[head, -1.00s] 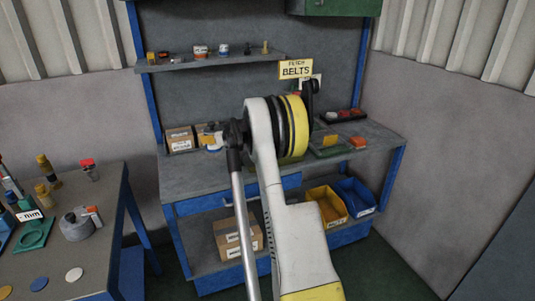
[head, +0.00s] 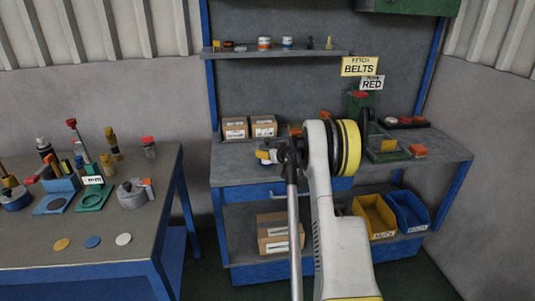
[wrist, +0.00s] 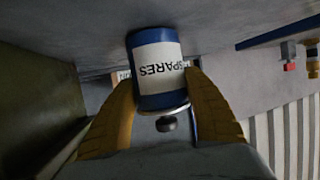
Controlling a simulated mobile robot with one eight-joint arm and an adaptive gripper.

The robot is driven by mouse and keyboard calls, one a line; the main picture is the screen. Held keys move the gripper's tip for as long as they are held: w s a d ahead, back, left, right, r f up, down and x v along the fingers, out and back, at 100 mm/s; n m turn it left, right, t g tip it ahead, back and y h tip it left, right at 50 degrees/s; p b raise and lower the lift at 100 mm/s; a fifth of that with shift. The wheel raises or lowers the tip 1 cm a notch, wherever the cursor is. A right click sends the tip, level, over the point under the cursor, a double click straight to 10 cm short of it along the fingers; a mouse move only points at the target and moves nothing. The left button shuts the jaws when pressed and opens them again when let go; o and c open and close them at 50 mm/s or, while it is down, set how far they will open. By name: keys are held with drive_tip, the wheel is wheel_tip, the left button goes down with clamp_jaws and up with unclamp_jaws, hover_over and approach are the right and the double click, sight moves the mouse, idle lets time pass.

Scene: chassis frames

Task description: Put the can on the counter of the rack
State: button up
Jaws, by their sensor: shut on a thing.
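The can (wrist: 160,85) is blue with a white label reading SPARES, which appears upside down in the wrist view. My gripper (wrist: 160,92) is shut on it, a yellow finger on each side. In the head view my gripper (head: 267,156) shows only partly, left of my arm's elbow. The can is hard to make out there. The rack has blue posts and a grey counter (head: 235,172) above a blue drawer. My gripper appears in front of or over the counter's left-middle part. I cannot tell its height above it.
Two cardboard boxes (head: 249,127) stand at the counter's back left. A green tray (head: 388,150) and orange block lie to the right. An upper shelf (head: 280,52) holds small items. Yellow and blue bins (head: 407,210) sit below. A cluttered table (head: 85,245) stands at left.

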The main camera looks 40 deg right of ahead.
drive_tip(key=shift+f, duration=0.1)
drive_tip(key=o, duration=1.4)
